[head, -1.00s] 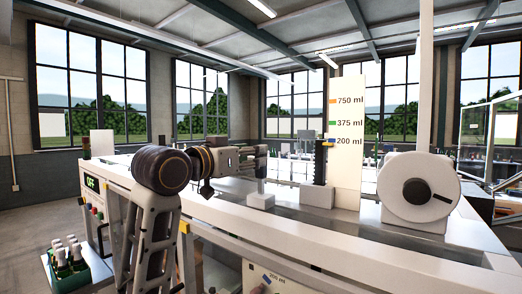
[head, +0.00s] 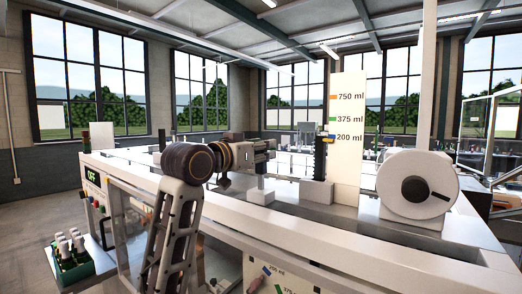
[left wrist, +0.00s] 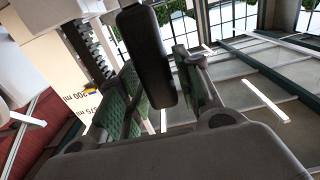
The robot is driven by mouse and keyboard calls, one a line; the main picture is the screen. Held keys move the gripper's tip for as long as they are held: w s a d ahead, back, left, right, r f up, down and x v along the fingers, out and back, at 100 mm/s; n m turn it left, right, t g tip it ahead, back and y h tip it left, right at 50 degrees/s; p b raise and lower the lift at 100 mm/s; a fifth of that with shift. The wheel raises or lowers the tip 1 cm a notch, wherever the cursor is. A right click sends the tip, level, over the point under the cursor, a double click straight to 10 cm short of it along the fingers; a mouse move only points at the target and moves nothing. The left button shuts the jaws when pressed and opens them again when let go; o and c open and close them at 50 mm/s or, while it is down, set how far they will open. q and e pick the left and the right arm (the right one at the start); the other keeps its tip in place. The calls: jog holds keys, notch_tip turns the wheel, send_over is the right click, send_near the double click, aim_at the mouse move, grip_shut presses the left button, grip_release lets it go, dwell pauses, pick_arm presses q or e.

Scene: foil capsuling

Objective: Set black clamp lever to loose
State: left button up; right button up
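My left gripper (head: 270,148) reaches right over the machine top in the head view, close to the black toothed post (head: 320,157). In the left wrist view, its green-padded fingers (left wrist: 160,88) are spread apart. A long black bar, which looks like the black clamp lever (left wrist: 148,55), shows between them with its rounded end towards me. I cannot tell whether the fingers touch it. The lever is too small to make out in the head view. My right gripper is not in view.
A white roll (head: 415,190) with a dark centre stands to the right. A crate of bottles (head: 70,262) is at the lower left.

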pick_arm(q)
grip_shut()
